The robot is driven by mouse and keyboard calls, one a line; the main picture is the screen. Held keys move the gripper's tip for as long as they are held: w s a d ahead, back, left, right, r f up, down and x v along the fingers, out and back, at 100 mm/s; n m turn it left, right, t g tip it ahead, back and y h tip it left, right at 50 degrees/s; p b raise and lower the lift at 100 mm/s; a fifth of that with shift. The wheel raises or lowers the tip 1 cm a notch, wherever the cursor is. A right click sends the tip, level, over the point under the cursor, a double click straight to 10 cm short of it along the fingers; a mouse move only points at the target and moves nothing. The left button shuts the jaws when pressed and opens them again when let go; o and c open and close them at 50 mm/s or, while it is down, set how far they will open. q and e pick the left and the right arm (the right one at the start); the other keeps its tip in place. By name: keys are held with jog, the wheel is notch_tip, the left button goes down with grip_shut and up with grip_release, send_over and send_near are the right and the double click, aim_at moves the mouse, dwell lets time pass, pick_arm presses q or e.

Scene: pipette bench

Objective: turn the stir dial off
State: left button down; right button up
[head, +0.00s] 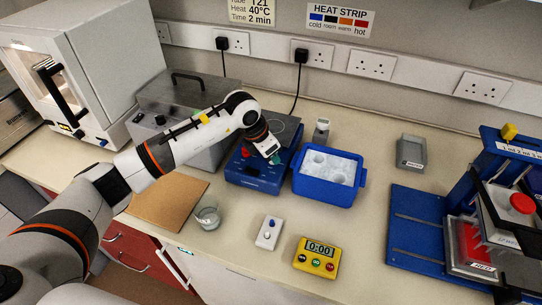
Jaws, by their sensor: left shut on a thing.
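The blue stirrer hotplate (258,175) stands on the bench at the centre, with a dark top plate. Its front face has a red dial (246,153) at the left and a green dial (275,160) at the right. My left gripper (270,154) reaches down from the left and is shut at the green dial, covering most of it. The lettering by the dials is too small to read, and the turned position of the green dial is hidden. My right gripper is out of view.
A blue tub of ice (325,196) stands close on the right of the stirrer. A glass beaker (208,217), a white switch box (268,232) and a yellow timer (317,257) stand in front. A grey bath (180,105) is behind my left arm. A blue rack (420,235) is at right.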

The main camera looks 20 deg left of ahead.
pick_arm(q)
jog(key=n+b, duration=0.1)
jog(key=n, duration=0.1)
jog(key=n+y+b, duration=0.1)
jog(key=n, duration=0.1)
jog(key=shift+d+t+y+b, duration=0.15)
jog(key=shift+t+y+b, duration=0.15)
jog(key=shift+t+b, duration=0.1)
jog(key=shift+n+y+b, duration=0.6)
jog(key=shift+n+b, duration=0.35)
jog(key=shift+n, duration=0.75)
jog(key=shift+r, duration=0.1)
jog(key=c, duration=1.2)
grip_release()
jog(key=shift+s, duration=0.1)
jog(key=shift+c, duration=0.2)
jog(key=b+v, duration=0.3)
jog(key=v, duration=0.9)
jog(key=shift+d, duration=0.1)
